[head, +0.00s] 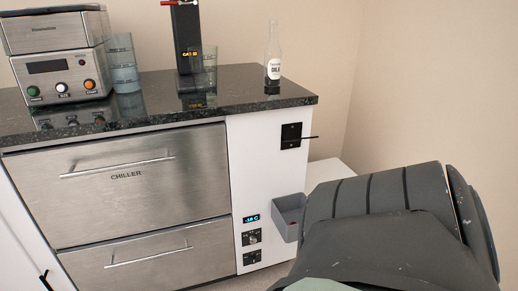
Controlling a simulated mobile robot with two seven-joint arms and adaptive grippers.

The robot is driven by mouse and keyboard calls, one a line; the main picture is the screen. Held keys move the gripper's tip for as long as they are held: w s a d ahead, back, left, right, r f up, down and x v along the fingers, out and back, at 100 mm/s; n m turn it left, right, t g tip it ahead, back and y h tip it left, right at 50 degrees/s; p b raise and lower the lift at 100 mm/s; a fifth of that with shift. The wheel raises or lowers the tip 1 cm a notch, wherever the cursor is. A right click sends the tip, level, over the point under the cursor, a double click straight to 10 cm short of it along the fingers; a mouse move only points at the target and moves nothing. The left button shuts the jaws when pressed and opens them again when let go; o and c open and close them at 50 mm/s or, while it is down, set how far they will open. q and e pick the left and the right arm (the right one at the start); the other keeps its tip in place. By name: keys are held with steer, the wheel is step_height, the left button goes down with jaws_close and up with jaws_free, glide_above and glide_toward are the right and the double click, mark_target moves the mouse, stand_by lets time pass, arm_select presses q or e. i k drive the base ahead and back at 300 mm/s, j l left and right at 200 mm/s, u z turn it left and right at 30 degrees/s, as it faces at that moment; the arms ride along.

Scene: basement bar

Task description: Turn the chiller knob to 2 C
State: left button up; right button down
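The stainless steel chiller (110,210) has two drawers, and both look shut. The upper drawer bears the word CHILLER. On the white panel to the right of the drawers, a small display (251,218) shows blue digits that look like -1.8 C. Just below it is the chiller knob (252,238), a small round dial on a dark plate with tiny marks above it. The marks are too small to read. A second dark plate (251,257) sits below the knob. Neither gripper is in view.
A grey open bin (290,215) is close to the right of the display and knob. A black plate with a protruding lever (293,136) is above. The dark stone counter (230,97) holds an appliance (58,60), glasses, a black tap tower (186,40) and a bottle (273,55).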

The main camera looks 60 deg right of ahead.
mark_target(253, 240)
steer(key=z, duration=1.95)
steer(key=i+l, duration=0.1)
steer(key=l, duration=0.2)
